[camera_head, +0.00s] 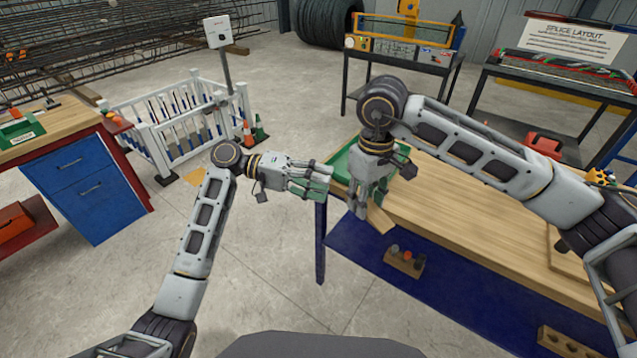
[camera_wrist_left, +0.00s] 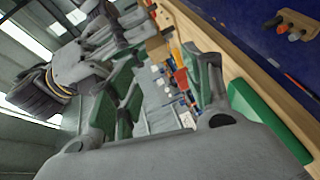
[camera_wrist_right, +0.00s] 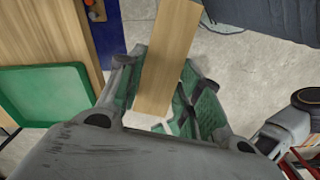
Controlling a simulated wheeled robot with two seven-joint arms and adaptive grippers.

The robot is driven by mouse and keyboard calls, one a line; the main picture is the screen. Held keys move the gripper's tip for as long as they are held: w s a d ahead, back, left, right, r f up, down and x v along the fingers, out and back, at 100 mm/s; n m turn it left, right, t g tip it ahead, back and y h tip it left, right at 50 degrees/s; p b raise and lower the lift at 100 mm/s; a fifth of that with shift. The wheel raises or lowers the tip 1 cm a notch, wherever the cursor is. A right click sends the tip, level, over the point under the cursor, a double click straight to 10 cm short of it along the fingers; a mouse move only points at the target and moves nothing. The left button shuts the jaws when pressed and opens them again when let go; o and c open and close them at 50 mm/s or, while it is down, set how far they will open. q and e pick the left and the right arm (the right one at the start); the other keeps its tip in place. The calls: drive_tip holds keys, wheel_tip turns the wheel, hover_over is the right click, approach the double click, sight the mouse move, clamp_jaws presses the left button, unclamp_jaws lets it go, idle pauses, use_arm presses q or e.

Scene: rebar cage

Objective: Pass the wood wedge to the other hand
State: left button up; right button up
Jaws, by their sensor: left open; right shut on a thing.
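The wood wedge (camera_wrist_right: 172,50) is a pale wooden piece. It sits between the green-padded fingers of my right gripper (camera_wrist_right: 165,105), which is shut on it, and extends outward past them. In the head view the wedge (camera_head: 378,219) hangs tilted below my right gripper (camera_head: 370,198), at the left end of the workbench. My left gripper (camera_head: 318,180) is open and empty, pointing right toward the right gripper, a short gap apart. In the left wrist view my left fingers (camera_wrist_left: 160,88) are spread, and the right gripper with a tan piece of the wedge (camera_wrist_left: 157,46) shows beyond them.
A green tray (camera_head: 342,162) lies on the wooden workbench (camera_head: 460,205), close to both grippers. A wooden holder (camera_head: 403,263) with several small items stands on the blue mat (camera_head: 450,297). A white fence (camera_head: 180,130) and blue drawer cabinet (camera_head: 88,190) stand left. Open floor lies between.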

sight(370, 209)
use_arm(q)
drive_tip(key=shift+d, duration=0.1)
drive_tip(key=x, duration=0.7)
drive_tip(key=shift+d, duration=0.2)
drive_tip(key=shift+c, duration=0.4)
drive_tip(key=c, duration=1)
use_arm(e)
drive_tip(key=o, duration=1.1)
drive_tip(key=shift+r, duration=0.15)
drive_tip(key=shift+r, duration=5.85)
